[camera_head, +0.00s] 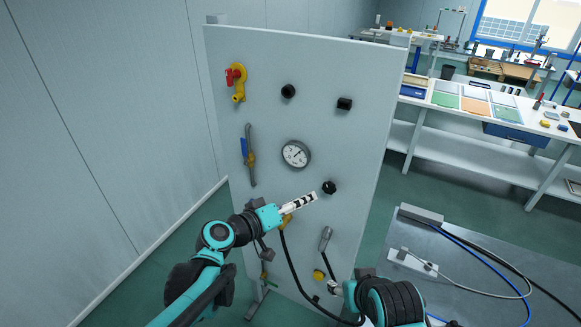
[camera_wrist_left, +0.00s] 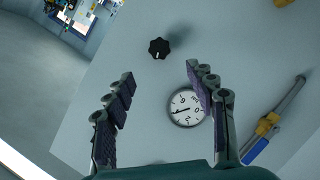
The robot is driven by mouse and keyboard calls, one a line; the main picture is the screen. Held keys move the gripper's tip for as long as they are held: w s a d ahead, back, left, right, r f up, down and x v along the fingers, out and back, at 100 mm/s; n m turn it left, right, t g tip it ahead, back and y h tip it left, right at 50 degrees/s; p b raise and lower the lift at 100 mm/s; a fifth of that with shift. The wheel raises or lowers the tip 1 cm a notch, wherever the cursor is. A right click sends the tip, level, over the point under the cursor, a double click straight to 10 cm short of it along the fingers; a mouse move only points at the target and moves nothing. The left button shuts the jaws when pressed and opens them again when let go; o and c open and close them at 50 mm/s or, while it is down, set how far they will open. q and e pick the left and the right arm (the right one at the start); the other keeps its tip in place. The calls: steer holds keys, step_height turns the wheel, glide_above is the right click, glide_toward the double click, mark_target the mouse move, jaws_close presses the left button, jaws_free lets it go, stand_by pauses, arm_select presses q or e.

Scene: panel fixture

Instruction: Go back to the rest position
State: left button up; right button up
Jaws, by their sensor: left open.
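My left arm comes in from the left in the head view. Its gripper (camera_head: 300,203) is in front of the lower middle of the grey panel (camera_head: 250,55). In the left wrist view the two fingers of this gripper (camera_wrist_left: 160,77) stand wide apart with nothing between them. A black knob (camera_wrist_left: 159,48) and the round gauge (camera_wrist_left: 186,107) show on the panel behind the fingers. My right arm is at the bottom centre of the head view; its gripper (camera_head: 335,288) is small and partly hidden, so its jaws are unclear.
The panel carries a red-handled yellow valve (camera_head: 236,82), a blue-handled valve (camera_head: 248,155), the gauge (camera_head: 296,154) and black knobs (camera_head: 329,187). A black cable hangs in front of its lower part. A grey table (camera_head: 460,270) with cables stands at right.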

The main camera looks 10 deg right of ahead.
arm_select(q)
steer(key=s+a+f+g+y+b, duration=0.1)
steer(key=s+a+f+y+b, duration=0.4)
steer(key=s+a+f+b, duration=0.2)
steer(key=s+a+f+g+y+b, duration=0.1)
steer(key=s+a+f+y+b, duration=0.5)
steer(key=s+a+f, duration=0.5)
steer(key=a+f+b, duration=0.1)
steer(key=a+f, duration=0.4)
steer(key=a, duration=0.3)
steer(key=shift+s+f+n+g, duration=0.15)
steer(key=shift+s+n+g, duration=0.15)
steer(key=shift+s, duration=0.05)
stand_by(0.6)
